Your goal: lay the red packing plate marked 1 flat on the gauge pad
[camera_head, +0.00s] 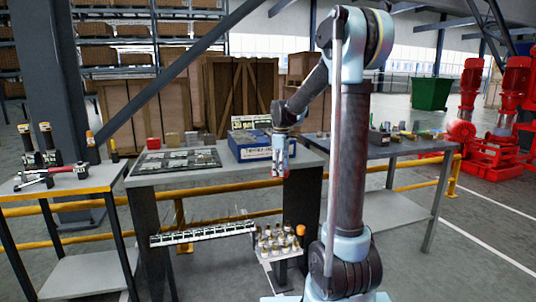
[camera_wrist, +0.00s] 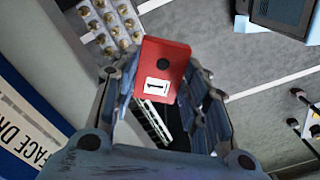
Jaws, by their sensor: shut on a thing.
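The red packing plate (camera_wrist: 172,57) shows in the wrist view with a white label marked 1 and a dark round spot. My gripper (camera_wrist: 163,88) is shut on it, with one finger at each side. In the head view my gripper (camera_head: 281,158) hangs pointing down at the right side of the blue box, near the front edge of the middle bench. The plate is held up in the air, apart from any surface I can see. I cannot pick out the gauge pad for certain in either view.
The middle bench bears a dark board (camera_head: 177,160) with pale pieces, a blue lettered box (camera_head: 250,145) and small blocks. A rack of brass-coloured parts (camera_head: 278,242) and a long pale strip (camera_head: 203,233) sit low at its front. Side benches stand left and right.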

